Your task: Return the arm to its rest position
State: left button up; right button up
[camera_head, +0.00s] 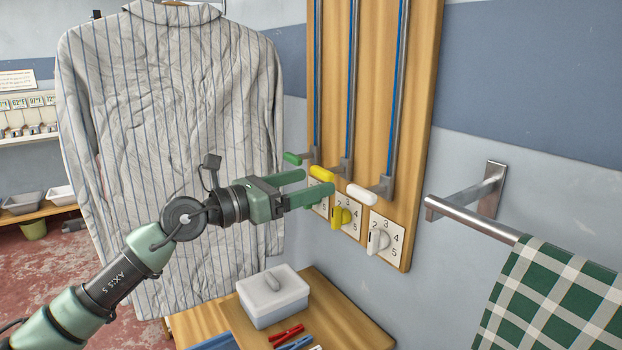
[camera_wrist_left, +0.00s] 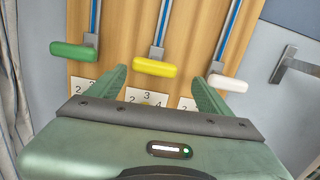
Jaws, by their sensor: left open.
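My left gripper (camera_head: 305,188) is open and empty in front of the wooden panel (camera_head: 372,90). Its two green fingers point right, toward the panel's lower part. In the left wrist view the yellow handle (camera_wrist_left: 155,67) lies ahead between the fingertips, with the green handle (camera_wrist_left: 74,50) to the left and the white handle (camera_wrist_left: 228,83) to the right. The head view shows the green handle (camera_head: 292,159), yellow handle (camera_head: 322,173) and white handle (camera_head: 362,194) on metal levers. My right gripper is out of view.
A striped shirt (camera_head: 180,110) hangs behind my left arm. A lidded white box (camera_head: 272,297) and coloured pegs (camera_head: 287,335) are on a wooden table below. A metal rail (camera_head: 470,217) with a green checked cloth (camera_head: 555,305) juts out at right.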

pick_arm(q)
jog(key=s+a+f+m+t+y, duration=0.2)
jog(key=s+a+f+m+y, duration=0.25)
jog(key=f+m, duration=0.55)
jog(key=s+a+f+m+t+y, duration=0.25)
jog(key=a+f+m+y, duration=0.35)
jog(key=m, duration=0.7)
jog(key=s+a+f+m+t+y, duration=0.1)
jog(key=s+a+f+m+y, duration=0.4)
jog(key=f+m, duration=0.55)
jog(key=s+a+f+n+g+y, duration=0.1)
jog(key=s+a+f+n+g, duration=0.2)
jog(key=s+f+g, duration=0.55)
jog(key=s+d+f+n+g+h, duration=0.15)
jog(key=s+f, duration=0.35)
jog(key=s, duration=0.5)
jog(key=s+f+n+g, duration=0.1)
jog(key=s+f+g, duration=0.3)
jog(key=s, duration=0.6)
notch_tip(320, 180, down, 26)
jog(key=s+p, duration=0.2)
jog(key=s, duration=0.1)
jog(key=s+a+f+g+p, duration=0.1)
jog(key=s+a+f+p, duration=0.1)
jog(key=s+f, duration=1.1)
jog(key=s+a, duration=0.1)
jog(key=s, duration=0.1)
jog(key=shift+s, duration=0.35)
jog(key=shift+f, duration=0.1)
jog(key=shift+c, duration=0.3)
